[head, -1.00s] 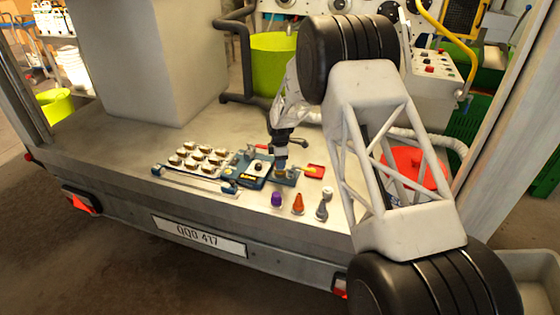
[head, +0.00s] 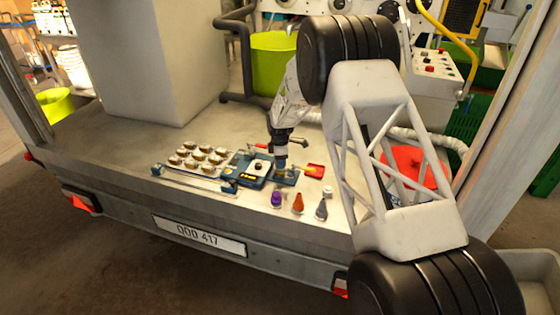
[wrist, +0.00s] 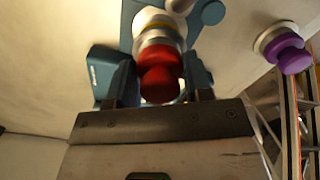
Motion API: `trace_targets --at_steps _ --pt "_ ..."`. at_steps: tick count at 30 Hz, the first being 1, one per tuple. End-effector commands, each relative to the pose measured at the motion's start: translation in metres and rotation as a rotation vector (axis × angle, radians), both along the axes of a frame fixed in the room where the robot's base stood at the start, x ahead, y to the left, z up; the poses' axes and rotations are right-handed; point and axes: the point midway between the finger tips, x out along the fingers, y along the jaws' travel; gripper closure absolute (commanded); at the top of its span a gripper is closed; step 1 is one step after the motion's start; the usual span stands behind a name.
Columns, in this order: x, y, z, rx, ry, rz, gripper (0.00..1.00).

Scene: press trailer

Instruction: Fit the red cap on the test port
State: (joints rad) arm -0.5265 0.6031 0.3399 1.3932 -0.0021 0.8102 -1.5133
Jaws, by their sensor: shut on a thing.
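My gripper (wrist: 160,88) is shut on the red cap (wrist: 160,75), which sits between its two fingers in the wrist view. Just beyond the cap, in line with it, is a fitting with a metal ring and white body (wrist: 155,24), which looks like the test port. The cap appears against or very close to the ring; I cannot tell if it is seated. In the head view my gripper (head: 281,166) points down over the blue fixture (head: 288,180) on the trailer deck. The cap is not clearly seen there.
Purple (head: 276,199), orange (head: 298,203) and grey (head: 321,209) pieces stand in front of the gripper. A blue unit (head: 252,170) and a rack of several round parts (head: 198,158) lie left. The deck further left is bare.

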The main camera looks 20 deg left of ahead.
Motion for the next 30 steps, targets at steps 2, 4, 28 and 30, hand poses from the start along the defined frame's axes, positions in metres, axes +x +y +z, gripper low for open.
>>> trace_targets --at_steps 2,4,28,30 --pt "0.000 0.000 0.000 0.000 0.000 0.000 0.94" --pt "0.000 0.000 0.000 0.000 0.000 0.000 0.94" --pt "0.000 0.000 -0.009 0.000 0.000 0.000 0.94" --pt "0.000 0.000 -0.010 0.000 0.000 0.000 0.95"
